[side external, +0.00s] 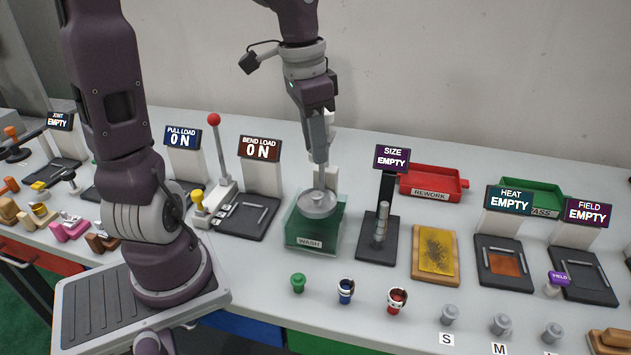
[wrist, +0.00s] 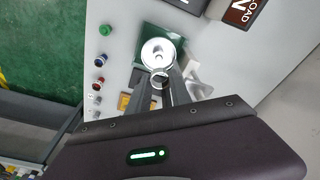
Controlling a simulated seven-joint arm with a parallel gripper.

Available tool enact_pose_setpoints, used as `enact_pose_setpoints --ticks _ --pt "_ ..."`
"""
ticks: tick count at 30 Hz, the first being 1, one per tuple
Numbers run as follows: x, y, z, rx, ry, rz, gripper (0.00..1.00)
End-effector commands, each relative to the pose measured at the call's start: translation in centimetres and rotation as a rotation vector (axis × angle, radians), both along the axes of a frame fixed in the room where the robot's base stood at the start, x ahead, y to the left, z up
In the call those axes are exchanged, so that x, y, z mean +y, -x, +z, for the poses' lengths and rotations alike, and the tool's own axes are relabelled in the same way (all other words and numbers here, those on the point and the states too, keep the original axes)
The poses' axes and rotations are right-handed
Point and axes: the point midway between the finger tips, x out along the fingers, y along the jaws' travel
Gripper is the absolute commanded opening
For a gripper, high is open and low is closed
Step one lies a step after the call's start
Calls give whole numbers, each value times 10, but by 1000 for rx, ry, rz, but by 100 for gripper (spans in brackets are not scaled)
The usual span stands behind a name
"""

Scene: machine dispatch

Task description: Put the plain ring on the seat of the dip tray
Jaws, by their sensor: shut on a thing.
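My gripper (side external: 319,180) points down over the green tray labelled WASH (side external: 310,242), which seems to be the dip tray. In the wrist view my gripper (wrist: 160,84) is shut on a small metal ring, the plain ring (wrist: 160,78), held at the fingertips. The round grey seat (side external: 319,205) stands in the tray just below the fingertips. The seat also shows in the wrist view (wrist: 158,50), just beyond the ring. I cannot tell whether ring and seat touch. In the side view the ring is too small to make out.
A bend load stand (side external: 261,178) is left of the tray and a size post (side external: 382,230) right of it. Green, blue and red capped pieces (side external: 345,290) stand in front. A red rework bin (side external: 433,183) is behind right.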

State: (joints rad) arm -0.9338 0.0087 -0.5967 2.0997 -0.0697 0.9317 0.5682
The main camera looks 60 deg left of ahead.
Motion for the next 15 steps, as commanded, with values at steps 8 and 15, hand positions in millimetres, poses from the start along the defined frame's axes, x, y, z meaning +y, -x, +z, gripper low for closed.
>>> enact_pose_setpoints --ticks 8,15 --pt "0 0 -41 2 2 2 0" --pt "-1 0 -79 0 2 -3 0"
